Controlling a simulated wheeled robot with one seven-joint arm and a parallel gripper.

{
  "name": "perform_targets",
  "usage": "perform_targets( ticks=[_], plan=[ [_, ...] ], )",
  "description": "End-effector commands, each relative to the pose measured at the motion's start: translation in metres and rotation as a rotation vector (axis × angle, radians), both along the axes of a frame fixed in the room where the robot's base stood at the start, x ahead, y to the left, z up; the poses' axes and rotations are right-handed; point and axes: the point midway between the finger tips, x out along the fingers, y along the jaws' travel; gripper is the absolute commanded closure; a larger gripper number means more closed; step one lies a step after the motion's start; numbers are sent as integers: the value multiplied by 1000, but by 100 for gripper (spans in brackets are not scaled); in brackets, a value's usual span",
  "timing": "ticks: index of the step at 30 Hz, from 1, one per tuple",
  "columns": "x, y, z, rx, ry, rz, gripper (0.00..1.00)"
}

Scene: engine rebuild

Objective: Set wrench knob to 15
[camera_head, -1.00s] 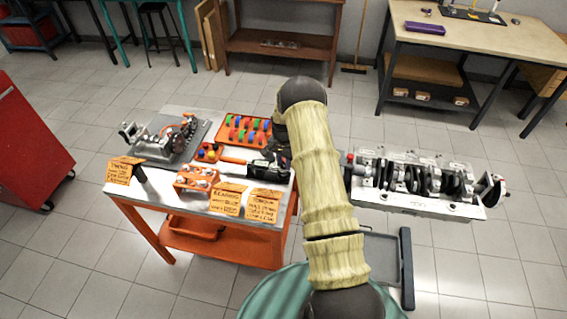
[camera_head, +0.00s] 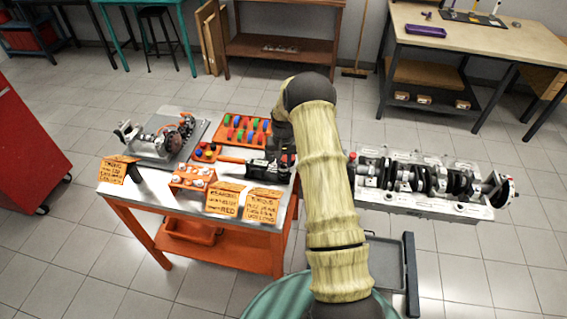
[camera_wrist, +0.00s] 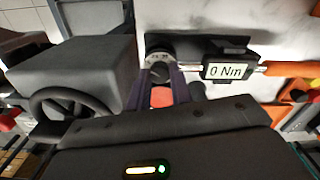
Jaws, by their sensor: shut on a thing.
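The torque wrench lies on the metal-topped cart, with its orange handle (camera_head: 231,160) pointing left in the head view. In the wrist view its white display (camera_wrist: 228,71) reads "0 Nm". The round dark wrench knob (camera_wrist: 159,72) is at the wrench's left end there. My gripper (camera_wrist: 162,80) is over this end, its two fingers closed about the knob. Between the fingers a red-orange patch shows below the knob. In the head view my gripper (camera_head: 284,150) is at the wrench's right end, partly hidden by my arm.
The cart top (camera_head: 150,196) also holds a grey fixture (camera_head: 165,138), an orange tray of coloured pieces (camera_head: 243,130), a small orange block (camera_head: 193,177) and orange label cards (camera_head: 263,207). An engine block with a crankshaft (camera_head: 425,190) stands to the right.

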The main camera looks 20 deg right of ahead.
Motion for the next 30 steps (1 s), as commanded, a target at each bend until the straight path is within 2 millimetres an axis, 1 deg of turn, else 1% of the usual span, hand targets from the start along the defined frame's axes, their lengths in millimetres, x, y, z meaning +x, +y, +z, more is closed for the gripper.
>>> perform_targets(
  ticks=[13, 14, 16, 17, 26, 30],
  plan=[
    [0, 0, 0, 0, 0, 14, 100],
    [0, 0, 0, 0, 0, 14, 73],
    [0, 0, 0, 0, 0, 14, 59],
    [0, 0, 0, 0, 0, 13, 56],
    [0, 0, 1, 0, 0, 13, 56],
    [1, 0, 10, -1, -2, 13, 56]
  ],
)
